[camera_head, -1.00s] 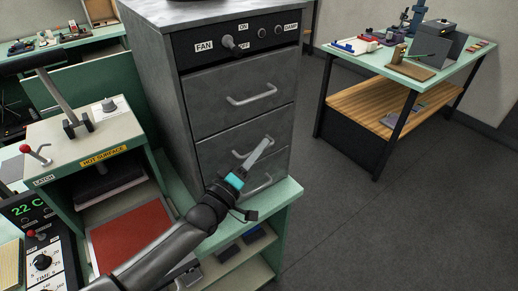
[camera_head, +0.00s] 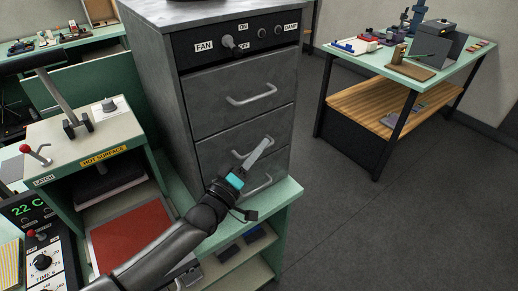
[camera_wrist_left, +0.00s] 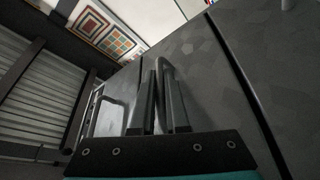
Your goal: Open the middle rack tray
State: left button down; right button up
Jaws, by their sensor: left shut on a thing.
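The grey metal cabinet has three drawer fronts with bar handles. The middle rack tray (camera_head: 222,144) is the second front and looks closed, flush with the fronts above and below. My left gripper (camera_head: 262,148) reaches up from below and is shut on the middle tray's handle (camera_head: 239,154). In the left wrist view, the gripper's two fingers (camera_wrist_left: 160,100) lie at that handle (camera_wrist_left: 165,66), against the grey front. The fingers partly hide the handle. My right gripper is not in view.
The top tray handle (camera_head: 251,95) is above and the bottom handle (camera_head: 262,184) is below, near my gripper. A heated press (camera_head: 90,140) stands left of the cabinet. Open floor (camera_head: 350,225) lies to the right, before a green-topped table (camera_head: 440,72).

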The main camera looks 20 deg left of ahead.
pick_arm(q)
jog(key=s+d+p, duration=0.5)
jog(key=s+d, duration=0.8)
jog(key=d, duration=0.4)
jog(key=shift+s, duration=0.15)
jog(key=c, duration=1.2)
grip_release()
jog(key=b+v, duration=0.2)
jog(key=v, duration=1.3)
jog(key=shift+b, duration=0.3)
jog(key=shift+s+f, duration=0.1)
jog(key=shift+f, duration=0.1)
